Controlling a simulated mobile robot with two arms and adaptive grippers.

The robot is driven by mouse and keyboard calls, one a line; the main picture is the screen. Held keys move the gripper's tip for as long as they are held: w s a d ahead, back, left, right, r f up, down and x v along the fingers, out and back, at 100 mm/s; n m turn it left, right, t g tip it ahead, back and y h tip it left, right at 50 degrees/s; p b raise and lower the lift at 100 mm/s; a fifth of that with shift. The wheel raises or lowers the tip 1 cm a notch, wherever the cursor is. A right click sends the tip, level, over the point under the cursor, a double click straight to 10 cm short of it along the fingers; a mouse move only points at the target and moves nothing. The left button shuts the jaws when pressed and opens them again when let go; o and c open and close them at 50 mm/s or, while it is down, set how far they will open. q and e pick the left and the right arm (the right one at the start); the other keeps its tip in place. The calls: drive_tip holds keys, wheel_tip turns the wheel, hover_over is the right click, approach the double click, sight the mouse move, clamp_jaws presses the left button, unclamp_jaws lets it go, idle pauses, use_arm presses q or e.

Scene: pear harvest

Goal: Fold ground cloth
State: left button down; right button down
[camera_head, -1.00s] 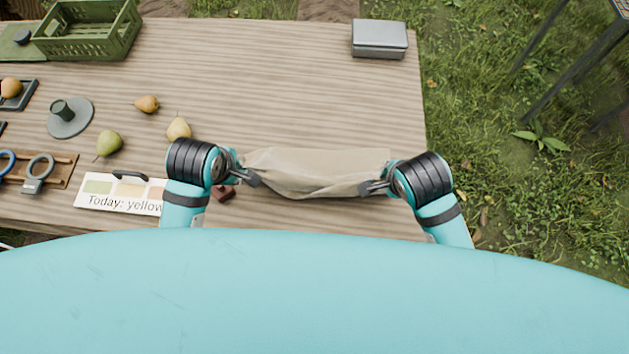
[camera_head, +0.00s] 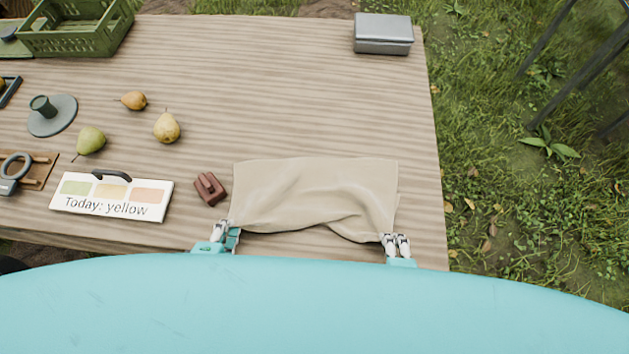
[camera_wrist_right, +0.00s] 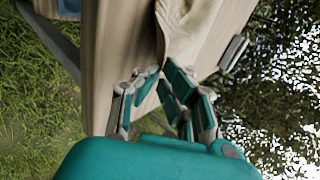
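The beige ground cloth (camera_head: 310,185) lies on the wooden table, its far part flat and its near part wrinkled and sagging between my grippers. My left gripper (camera_head: 232,228) is at the cloth's near left corner and appears shut on it. My right gripper (camera_head: 390,238) is at the near right corner. In the right wrist view the fingers of my right gripper (camera_wrist_right: 160,72) close at their tips on a bunched ridge of the cloth (camera_wrist_right: 180,30). The left fingertips are small and partly hidden in the head view.
A dark red clip-like object (camera_head: 210,189) lies just left of the cloth. A sign reading "Today: yellow" (camera_head: 112,197), several pears and a green crate (camera_head: 78,38) are further left. A grey box (camera_head: 384,35) stands at the far right corner. The table beyond the cloth is clear.

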use_arm(q)
drive_tip(key=shift+s+f+t, duration=0.4)
drive_tip(key=shift+s+f, duration=0.05)
drive_tip(key=shift+f, duration=0.05)
use_arm(e)
drive_tip(key=shift+s+f+t, duration=0.3)
drive_tip(key=shift+s+f, duration=0.15)
drive_tip(key=shift+f, duration=0.05)
use_arm(q)
drive_tip(key=c, duration=1.2)
unclamp_jaws()
use_arm(e)
drive_tip(key=c, duration=1.2)
unclamp_jaws()
use_arm(q)
drive_tip(key=shift+r, duration=0.15)
use_arm(e)
drive_tip(key=shift+r, duration=0.15)
